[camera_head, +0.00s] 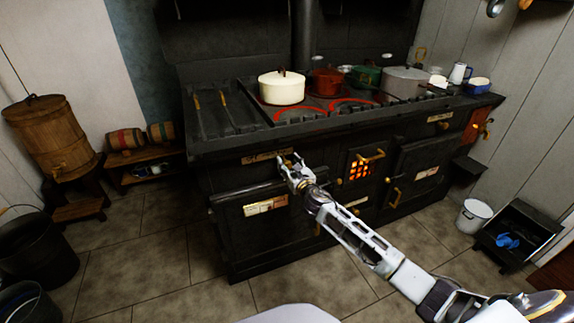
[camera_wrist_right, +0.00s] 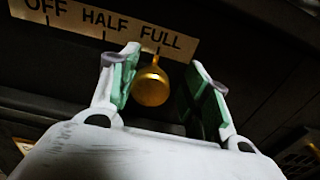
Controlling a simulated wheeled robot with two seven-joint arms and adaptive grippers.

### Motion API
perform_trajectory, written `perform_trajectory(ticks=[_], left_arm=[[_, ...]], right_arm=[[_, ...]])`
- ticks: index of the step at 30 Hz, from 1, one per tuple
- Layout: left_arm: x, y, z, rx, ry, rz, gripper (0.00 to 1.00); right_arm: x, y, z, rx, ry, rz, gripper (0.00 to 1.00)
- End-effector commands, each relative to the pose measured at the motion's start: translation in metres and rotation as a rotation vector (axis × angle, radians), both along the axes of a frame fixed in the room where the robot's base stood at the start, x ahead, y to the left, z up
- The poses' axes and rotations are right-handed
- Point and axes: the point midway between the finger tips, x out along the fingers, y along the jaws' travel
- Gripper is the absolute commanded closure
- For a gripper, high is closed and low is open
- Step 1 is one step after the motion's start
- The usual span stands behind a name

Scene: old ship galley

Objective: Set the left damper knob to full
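The left damper knob (camera_wrist_right: 151,86) is a round brass knob with a short stem pointing up. It sits under the brass plate (camera_wrist_right: 95,25) marked OFF, HALF and FULL, with its stem close to the tick under FULL. My right gripper (camera_wrist_right: 163,80) is open, with its green-padded fingers on either side of the knob. The left finger looks nearer to it than the right; I cannot tell whether it touches. In the head view my right gripper (camera_head: 287,163) is at the stove's front, by the left label plate (camera_head: 266,157). My left gripper is not in view.
The black stove (camera_head: 235,180) has a glowing grate (camera_head: 358,170) and brass handles right of my gripper. A cream pot (camera_head: 282,88) and other cookware stand on top. A barrel (camera_head: 52,135) and bucket (camera_head: 38,248) stand left. The tiled floor in front is clear.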

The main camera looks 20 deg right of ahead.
Motion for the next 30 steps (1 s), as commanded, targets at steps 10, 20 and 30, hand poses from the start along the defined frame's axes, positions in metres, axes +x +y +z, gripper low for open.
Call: perform_trajectory(ticks=[10,20,30], left_arm=[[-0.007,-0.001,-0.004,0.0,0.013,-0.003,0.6],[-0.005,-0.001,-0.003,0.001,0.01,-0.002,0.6],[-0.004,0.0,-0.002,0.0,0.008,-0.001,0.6]], right_arm=[[-0.001,0.003,0.0,0.002,0.0,0.005,0.48],[-0.013,0.002,-0.001,0.001,0.001,0.005,0.48],[-0.043,0.001,-0.001,0.001,0.001,0.004,0.48]])
